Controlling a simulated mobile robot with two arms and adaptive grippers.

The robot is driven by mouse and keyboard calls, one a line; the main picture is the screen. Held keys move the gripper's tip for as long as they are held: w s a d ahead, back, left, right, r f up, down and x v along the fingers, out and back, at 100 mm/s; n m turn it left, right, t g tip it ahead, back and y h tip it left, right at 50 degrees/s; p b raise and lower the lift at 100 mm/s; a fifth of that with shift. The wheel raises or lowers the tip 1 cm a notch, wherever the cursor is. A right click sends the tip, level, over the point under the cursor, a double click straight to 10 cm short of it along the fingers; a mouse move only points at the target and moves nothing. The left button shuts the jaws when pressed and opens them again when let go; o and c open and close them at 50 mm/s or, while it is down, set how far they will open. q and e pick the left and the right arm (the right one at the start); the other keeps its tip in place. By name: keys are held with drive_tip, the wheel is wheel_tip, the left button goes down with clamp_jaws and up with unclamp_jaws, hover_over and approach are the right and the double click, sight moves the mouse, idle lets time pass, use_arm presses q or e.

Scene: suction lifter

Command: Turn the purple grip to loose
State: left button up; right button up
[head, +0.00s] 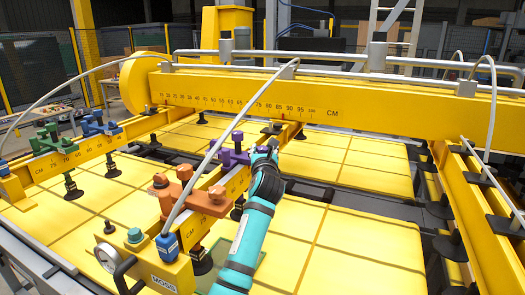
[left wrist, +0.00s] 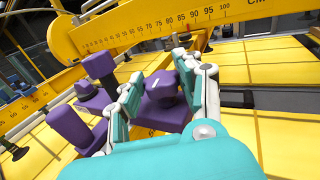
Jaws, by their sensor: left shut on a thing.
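The purple grip (head: 233,152) sits on the yellow side beam, close to the long ruled beam, and my left gripper meets it from the right. In the left wrist view, its purple knob (left wrist: 164,92) is between the two fingers of my left gripper (left wrist: 166,88), which is shut on it. More purple parts of the clamp, with an upright post (left wrist: 101,72), show on the left. In the head view my left gripper (head: 264,156) partly hides the grip. My right gripper is in neither view.
An orange clamp (head: 190,192) stands nearer on the same beam. Green (head: 48,142) and blue (head: 96,126) clamps sit on the left beam. Yellow panels (head: 360,240) lie below, with black suction cups on them. A grey hose (head: 215,150) arcs across, left of my arm.

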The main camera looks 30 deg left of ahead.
use_arm(q)
drive_tip(key=n+g+y, duration=0.1)
drive_tip(key=n+g+y+b, duration=0.1)
drive_tip(key=n+g+y, duration=0.1)
drive_tip(key=n+g+y+b, duration=0.1)
drive_tip(key=y, duration=0.1)
drive_tip(key=shift+w+d+f, duration=0.1)
drive_tip(key=shift+w+d, duration=0.1)
drive_tip(key=shift+d, duration=0.05)
drive_tip(key=shift+n+g+y+b, duration=0.65)
drive_tip(key=shift+n+g+y, duration=0.95)
drive_tip(key=shift+g, duration=0.8)
drive_tip(key=shift+n+g, duration=0.3)
drive_tip(key=shift+n, duration=0.1)
drive_tip(key=o, duration=1.2)
drive_tip(key=shift+w, duration=0.1)
drive_tip(key=v, duration=1.2)
